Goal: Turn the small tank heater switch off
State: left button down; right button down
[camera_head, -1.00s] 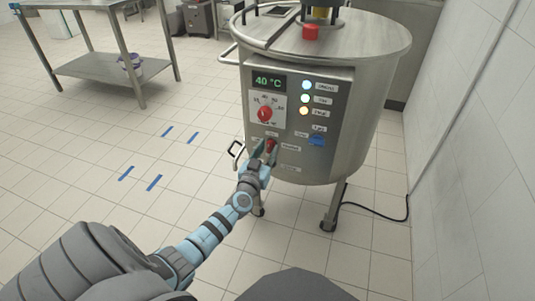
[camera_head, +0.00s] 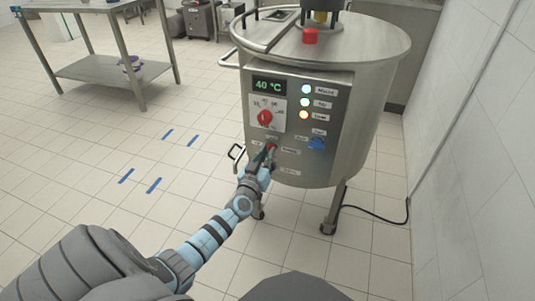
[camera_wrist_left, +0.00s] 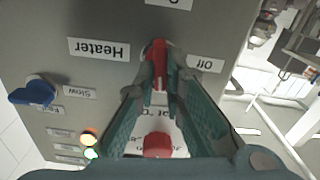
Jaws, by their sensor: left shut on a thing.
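The red heater switch (camera_wrist_left: 156,62) sits between the "Heater" label (camera_wrist_left: 98,50) and the "Off" label (camera_wrist_left: 206,64) in the left wrist view. My left gripper (camera_wrist_left: 158,88) is shut on it, one finger on each side. In the head view the left gripper (camera_head: 268,156) meets the lower front panel of the steel tank (camera_head: 365,120), and the fingers hide most of the switch (camera_head: 271,146). The display (camera_head: 269,85) reads 40 °C. The switch's exact setting is hard to tell. My right gripper is not in view.
A red temperature knob (camera_head: 265,117) is above the switch; it also shows in the wrist view (camera_wrist_left: 158,145). A blue knob (camera_head: 317,143) is to the right. A steel table (camera_head: 105,68) stands back left. A white wall (camera_head: 470,150) is close on the right.

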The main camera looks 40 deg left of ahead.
pick_arm(q)
jog(key=shift+a+f+n, duration=0.1)
jog(key=shift+f+n, duration=0.1)
jog(key=shift+n, duration=3.85)
jog(key=shift+a+f+n, duration=0.1)
jog(key=shift+f+n, duration=0.05)
jog(key=shift+n, duration=3.9)
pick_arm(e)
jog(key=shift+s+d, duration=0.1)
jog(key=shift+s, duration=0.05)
pick_arm(q)
jog(key=c, duration=1.7)
grip_release()
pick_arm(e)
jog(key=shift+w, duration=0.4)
pick_arm(q)
jog(key=v, duration=1.2)
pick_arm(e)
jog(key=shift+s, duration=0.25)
